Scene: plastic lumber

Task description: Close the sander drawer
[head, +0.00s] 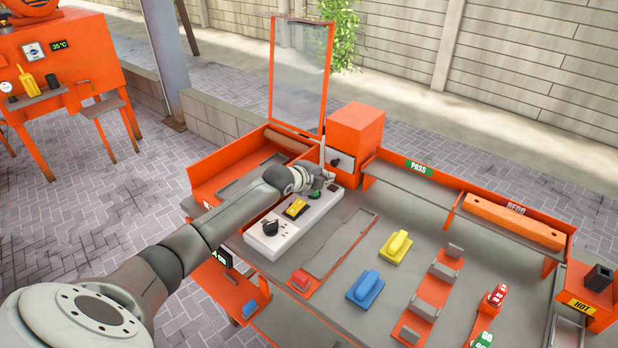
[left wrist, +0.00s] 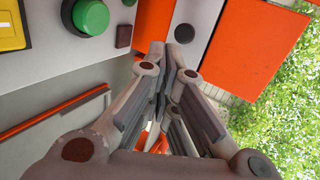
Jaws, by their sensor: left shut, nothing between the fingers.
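A small orange cabinet (head: 356,130) stands at the back of the workbench. A grey drawer front (head: 343,161) with a dark knob shows low on its left-facing side; I take it for the sander drawer. How far it stands out is hard to tell, as my gripper partly covers that area. My left gripper (head: 328,178) is shut and empty just in front of the drawer, beside the white control box (head: 276,240). In the left wrist view the shut fingers (left wrist: 181,42) point toward a grey panel (left wrist: 205,12) beside orange surfaces. Contact cannot be told. My right gripper is out of view.
The control box carries a green button (left wrist: 90,17), a yellow switch (head: 296,208) and a dark knob. A clear orange-framed panel (head: 300,75) stands upright behind. Yellow (head: 397,246) and blue (head: 366,288) handled blocks sit on the bench.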

